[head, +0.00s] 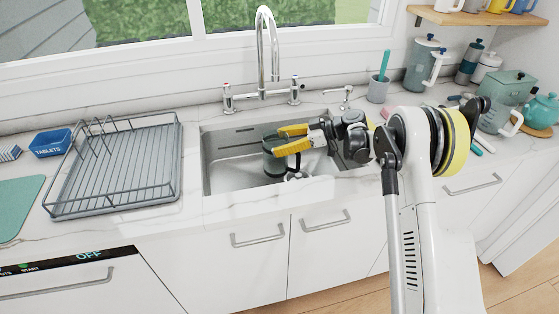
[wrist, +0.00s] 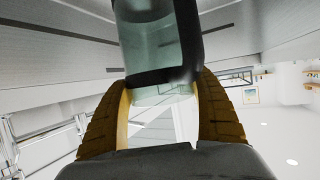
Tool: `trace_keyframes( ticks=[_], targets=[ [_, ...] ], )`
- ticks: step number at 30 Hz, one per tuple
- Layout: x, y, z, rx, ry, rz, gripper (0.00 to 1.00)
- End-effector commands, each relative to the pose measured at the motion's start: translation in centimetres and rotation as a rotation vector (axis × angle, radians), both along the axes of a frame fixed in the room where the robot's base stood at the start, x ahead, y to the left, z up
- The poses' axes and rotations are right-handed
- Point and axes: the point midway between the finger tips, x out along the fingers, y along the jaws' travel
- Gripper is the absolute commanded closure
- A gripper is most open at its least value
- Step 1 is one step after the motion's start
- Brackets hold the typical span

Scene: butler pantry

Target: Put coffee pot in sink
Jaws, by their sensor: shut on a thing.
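A tall faucet (head: 268,45) with two handles rises behind the sink. A wire dish rack (head: 118,165) stands on the left, beside a blue tablets box (head: 51,143). A cup with a brush (head: 378,90), a jug (head: 424,65) and a blender base area with a teapot (head: 541,110) stand at the right.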

Motion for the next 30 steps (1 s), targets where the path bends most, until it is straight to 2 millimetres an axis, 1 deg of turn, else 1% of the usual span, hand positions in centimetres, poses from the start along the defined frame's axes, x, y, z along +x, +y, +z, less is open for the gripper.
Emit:
trace_keyframes(
  ticks=[9,11,17,21,22,24,30],
  targets=[
    [0.0,0.0,-4.7,0.001,0.000,-0.001,0.68],
    [0.0,0.0,-5.0,0.001,0.000,-0.002,0.68],
    [0.0,0.0,-4.8,0.001,0.000,-0.002,0.68],
    [0.0,0.0,-5.2,0.001,0.000,-0.002,0.68],
    [0.0,0.0,-5.2,0.000,0.000,-0.002,0.21],
    [0.0,0.0,-5.2,0.000,0.000,-0.002,0.03],
    [0.0,0.0,-5.1,0.000,0.000,-0.002,0.03]
  ],
)
